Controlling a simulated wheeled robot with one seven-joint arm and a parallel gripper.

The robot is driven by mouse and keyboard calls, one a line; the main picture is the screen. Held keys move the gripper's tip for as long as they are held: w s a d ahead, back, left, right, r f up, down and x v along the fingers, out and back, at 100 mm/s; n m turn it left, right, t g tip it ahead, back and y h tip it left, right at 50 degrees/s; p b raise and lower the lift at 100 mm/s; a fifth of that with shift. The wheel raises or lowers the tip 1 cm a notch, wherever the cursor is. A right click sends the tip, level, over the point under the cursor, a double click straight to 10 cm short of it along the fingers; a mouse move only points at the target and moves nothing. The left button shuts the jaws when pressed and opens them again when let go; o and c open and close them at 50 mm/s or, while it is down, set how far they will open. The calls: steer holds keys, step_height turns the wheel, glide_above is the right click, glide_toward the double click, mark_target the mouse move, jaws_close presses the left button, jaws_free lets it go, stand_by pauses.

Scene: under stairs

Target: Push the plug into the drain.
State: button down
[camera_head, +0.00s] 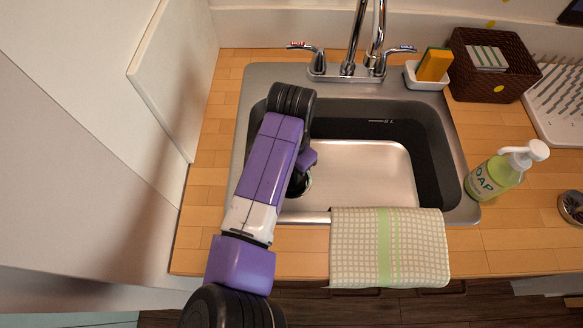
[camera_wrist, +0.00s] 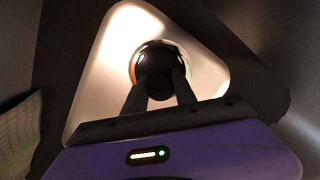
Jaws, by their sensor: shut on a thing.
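In the wrist view, my gripper (camera_wrist: 159,80) points down into the sink. Its two dark fingers are shut on a small dark round thing, which looks like the plug (camera_wrist: 157,86). The round drain (camera_wrist: 158,46), with a shiny rim, lies in the sink floor right behind the fingertips. I cannot tell whether the plug touches the drain or sits in it. In the head view, my arm covers most of the drain (camera_head: 305,182) and hides the plug.
The steel sink (camera_head: 360,170) has a bare floor. A checked towel (camera_head: 388,245) hangs over its front edge. The faucet (camera_head: 347,68) stands behind. A soap bottle (camera_head: 495,173), a sponge (camera_head: 434,64) and a wicker basket (camera_head: 490,85) are on the right. A wall stands left.

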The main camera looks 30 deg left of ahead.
steer(key=shift+f+b, duration=0.4)
steer(key=shift+f, duration=0.55)
steer(key=shift+c, duration=2.2)
jaws_free()
steer(key=shift+r, duration=0.15)
step_height(320, 180, up, 6)
steer(key=p, duration=0.6)
